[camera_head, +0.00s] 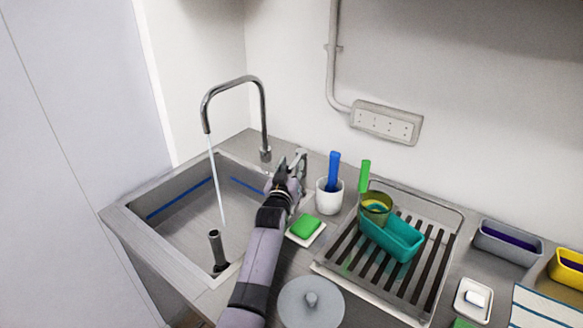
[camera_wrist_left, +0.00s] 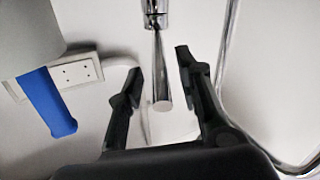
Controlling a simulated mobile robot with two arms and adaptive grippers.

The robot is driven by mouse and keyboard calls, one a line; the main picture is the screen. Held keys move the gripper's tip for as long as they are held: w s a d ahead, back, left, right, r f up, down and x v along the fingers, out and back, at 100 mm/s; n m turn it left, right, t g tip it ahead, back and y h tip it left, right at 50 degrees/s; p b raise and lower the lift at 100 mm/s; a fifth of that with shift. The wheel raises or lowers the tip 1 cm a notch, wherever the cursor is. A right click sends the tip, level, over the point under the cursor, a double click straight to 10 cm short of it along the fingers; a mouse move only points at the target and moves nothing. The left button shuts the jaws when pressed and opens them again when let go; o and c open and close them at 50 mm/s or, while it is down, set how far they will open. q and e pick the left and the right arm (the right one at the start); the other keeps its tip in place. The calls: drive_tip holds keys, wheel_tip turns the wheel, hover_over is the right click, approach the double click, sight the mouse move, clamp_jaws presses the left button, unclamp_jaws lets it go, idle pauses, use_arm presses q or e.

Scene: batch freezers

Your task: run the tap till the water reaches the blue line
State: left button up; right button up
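The steel tap (camera_head: 234,84) arches over the sink (camera_head: 152,232), and a thin stream of water (camera_head: 217,180) falls from its spout. A blue line (camera_head: 181,198) runs along the sink's inner walls and is visible above the grey bottom. I cannot make out a clear water surface. A grey standpipe (camera_head: 215,247) stands in the sink. My left gripper (camera_head: 293,168) is beside the tap's base, at the sink's back right corner. In the left wrist view its fingers (camera_wrist_left: 158,66) are open on either side of the metal tap lever (camera_wrist_left: 161,82). My right gripper is out of view.
A white cup (camera_head: 328,197) with a blue-handled tool and a green sponge (camera_head: 305,226) stand close to my left gripper. A drying rack (camera_head: 345,272) holds a teal tub (camera_head: 392,238). A round grey lid (camera_head: 311,304) lies at the front. A socket strip (camera_head: 386,122) is on the wall.

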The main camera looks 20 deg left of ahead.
use_arm(q)
drive_tip(key=shift+s+f, duration=0.1)
drive_tip(key=shift+s, duration=0.2)
drive_tip(key=v, duration=1.1)
drive_tip(key=shift+s, duration=0.25)
drive_tip(key=shift+c, duration=0.4)
